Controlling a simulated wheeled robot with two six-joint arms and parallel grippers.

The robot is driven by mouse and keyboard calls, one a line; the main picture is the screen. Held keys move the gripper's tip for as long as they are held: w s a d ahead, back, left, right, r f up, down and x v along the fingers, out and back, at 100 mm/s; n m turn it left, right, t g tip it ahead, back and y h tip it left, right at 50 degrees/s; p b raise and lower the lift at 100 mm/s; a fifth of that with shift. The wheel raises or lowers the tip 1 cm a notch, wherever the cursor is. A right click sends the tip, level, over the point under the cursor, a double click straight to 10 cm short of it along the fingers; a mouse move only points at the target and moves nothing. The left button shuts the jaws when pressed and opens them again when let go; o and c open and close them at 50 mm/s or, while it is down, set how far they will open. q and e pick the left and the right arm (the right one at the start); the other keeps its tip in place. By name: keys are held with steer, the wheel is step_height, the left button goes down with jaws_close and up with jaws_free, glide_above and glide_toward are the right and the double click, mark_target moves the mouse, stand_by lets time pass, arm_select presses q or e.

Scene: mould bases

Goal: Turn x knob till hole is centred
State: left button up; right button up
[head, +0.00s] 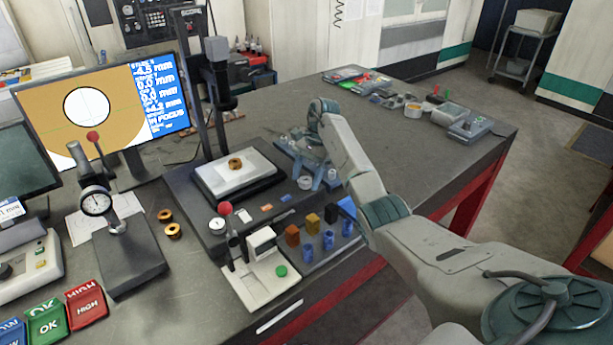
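The measuring microscope's stage (238,178) carries a brass ring-like part (235,163) under the camera column (217,85). The monitor (165,98) shows a tan field with a large white round hole (86,106) and thin cross lines. The hole lies near the middle of that field; its exact offset is too small to tell. My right gripper (316,174) points down just right of the stage, beside a pale round knob (305,183). Its fingers partly hide that spot. I cannot tell whether they touch or grip a knob. My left gripper is out of view.
A dial gauge stand (130,262) and brass rings (172,230) stand at the left. A red-topped fixture (262,280) and coloured blocks (292,235) sit in front of the stage. OK and HIGH bins (88,305) are at the front left.

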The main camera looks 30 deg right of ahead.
steer(key=p+v, duration=0.7)
steer(key=v, duration=0.3)
steer(key=shift+d+r, duration=0.2)
steer(key=shift+r, duration=0.15)
steer(key=shift+f, duration=0.1)
